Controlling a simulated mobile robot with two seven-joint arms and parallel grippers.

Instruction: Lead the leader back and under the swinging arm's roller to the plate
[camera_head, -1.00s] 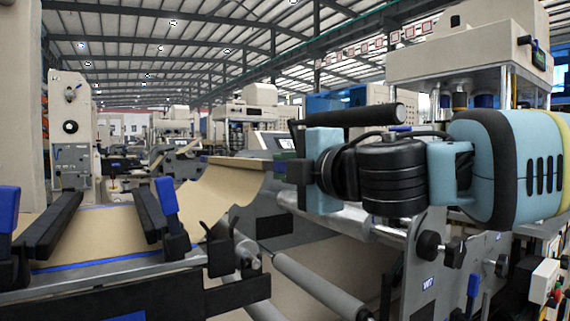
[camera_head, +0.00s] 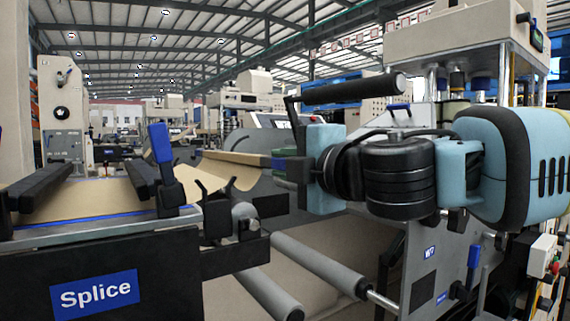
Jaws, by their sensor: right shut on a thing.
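The tan kraft paper leader (camera_head: 232,172) curves down beside the grey side frame, left of my right gripper. My right gripper (camera_head: 283,167) is shut at the leader's top edge, by a small green and blue piece. The fingertips are small and partly hidden, so the exact hold is hard to see. The splice plate (camera_head: 200,212), with a blue line and tan paper (camera_head: 95,203) on it, is at the left, under two black bars (camera_head: 55,192). A black bar on a lever (camera_head: 345,91) stands above my right gripper; I cannot tell if it is the swinging arm's roller. My left gripper is out of view.
Two grey rollers (camera_head: 318,264) lie low in the middle, below my right arm. A blue upright handle (camera_head: 160,150) rises by the plate. A black front panel carries a blue Splice sign (camera_head: 95,292). A press-like machine (camera_head: 455,45) stands at the right.

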